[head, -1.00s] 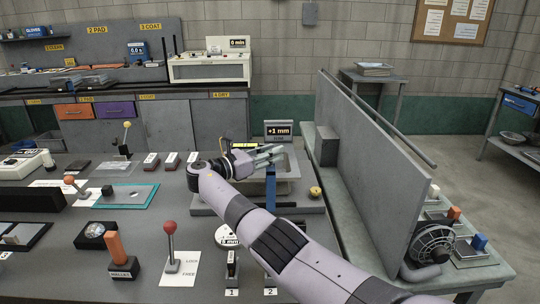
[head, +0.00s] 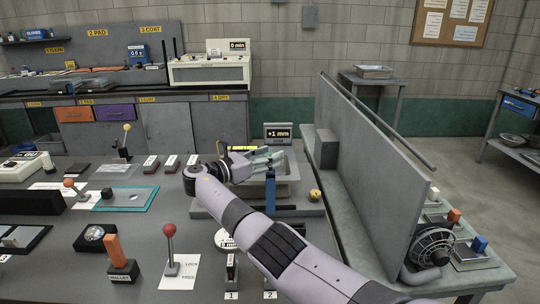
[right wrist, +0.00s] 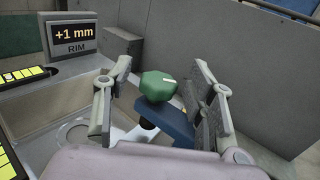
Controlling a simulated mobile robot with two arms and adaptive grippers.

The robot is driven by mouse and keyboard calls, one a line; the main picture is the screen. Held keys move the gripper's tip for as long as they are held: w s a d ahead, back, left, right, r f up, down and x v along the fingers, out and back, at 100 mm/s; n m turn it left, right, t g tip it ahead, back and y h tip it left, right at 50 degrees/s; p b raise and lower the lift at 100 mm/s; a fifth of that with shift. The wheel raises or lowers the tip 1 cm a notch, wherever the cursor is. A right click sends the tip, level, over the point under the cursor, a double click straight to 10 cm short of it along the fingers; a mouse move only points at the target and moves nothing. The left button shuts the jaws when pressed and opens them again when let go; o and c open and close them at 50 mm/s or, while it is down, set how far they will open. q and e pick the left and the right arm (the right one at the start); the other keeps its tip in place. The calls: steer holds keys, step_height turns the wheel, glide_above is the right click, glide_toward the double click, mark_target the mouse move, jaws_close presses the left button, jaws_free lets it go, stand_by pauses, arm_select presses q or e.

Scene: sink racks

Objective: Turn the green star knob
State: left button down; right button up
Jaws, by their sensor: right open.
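The green star knob (right wrist: 158,86), with a pale mark on its top, sits on a blue post (right wrist: 165,123) in the right wrist view. The post also shows in the head view (head: 271,190), below my fingers; I cannot make out the knob there. My right gripper (right wrist: 161,72) is open, with one finger on each side of the knob. A gap shows on the left; on the right the finger is close, and I cannot tell if it touches. In the head view my right gripper (head: 262,160) is over the basin. My left gripper is out of view.
A display reading "+1 mm" above RIM (right wrist: 73,33) stands behind the basin (head: 291,170). A grey upright panel (head: 380,160) rises to the right. A yellow knob (head: 315,195) and a red-balled lever (head: 169,232) are on the bench nearby.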

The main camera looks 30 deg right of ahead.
steer(key=a, duration=1.1)
steer(key=shift+s, duration=0.35)
steer(key=shift+r, duration=0.1)
stand_by(0.4)
